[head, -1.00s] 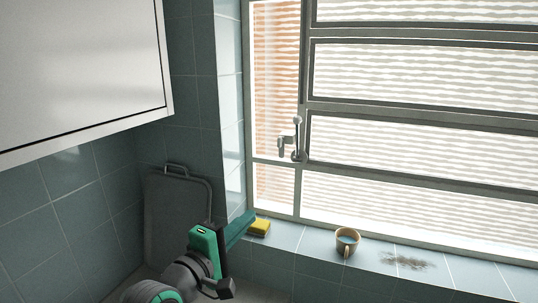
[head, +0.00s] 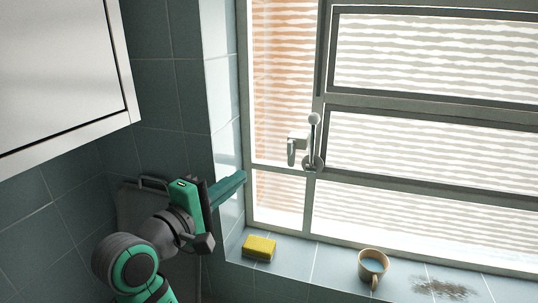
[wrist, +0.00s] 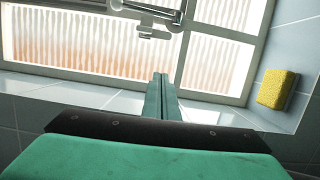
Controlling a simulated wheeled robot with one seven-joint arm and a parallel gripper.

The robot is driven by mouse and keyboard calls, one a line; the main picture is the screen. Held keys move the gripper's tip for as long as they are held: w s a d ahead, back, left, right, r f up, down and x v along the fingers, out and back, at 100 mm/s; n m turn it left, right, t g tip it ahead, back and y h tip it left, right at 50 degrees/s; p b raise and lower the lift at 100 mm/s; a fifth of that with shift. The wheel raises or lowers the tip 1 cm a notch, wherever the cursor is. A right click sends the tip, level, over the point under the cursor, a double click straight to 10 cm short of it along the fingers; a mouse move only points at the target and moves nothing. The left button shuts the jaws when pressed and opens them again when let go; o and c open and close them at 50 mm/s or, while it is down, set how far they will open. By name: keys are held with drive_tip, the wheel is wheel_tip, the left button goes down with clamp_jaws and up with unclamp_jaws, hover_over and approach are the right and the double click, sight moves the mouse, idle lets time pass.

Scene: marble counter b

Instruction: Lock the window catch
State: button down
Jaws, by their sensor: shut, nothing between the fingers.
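The window catch (head: 313,143) is on the frame bar of the window, with its lever upright, a round knob on top and a round base below. A pale hooked keeper piece (head: 293,148) sits just left of the lever. The catch shows at the top edge of the wrist view (wrist: 146,14), partly cut off. My gripper (head: 241,177) is shut and empty, its teal fingers together. It is left of and lower than the catch, apart from it. In the wrist view the fingertips (wrist: 160,77) point towards the window's lower frame.
A yellow sponge (head: 259,248) lies on the tiled sill below my gripper. A cup (head: 373,267) of bluish liquid and a dark smudge (head: 442,288) are farther right. A white cabinet (head: 60,70) hangs upper left. A grey board (head: 128,215) leans behind my arm.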

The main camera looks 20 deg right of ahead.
sight(290, 155)
drive_tip(key=w+d, duration=0.4)
drive_tip(key=d, duration=0.6)
drive_tip(key=shift+w+d+r, duration=0.15)
drive_tip(key=shift+w+d, duration=0.2)
drive_tip(key=shift+d, duration=0.05)
drive_tip(key=shift+d, duration=0.1)
idle(0.5)
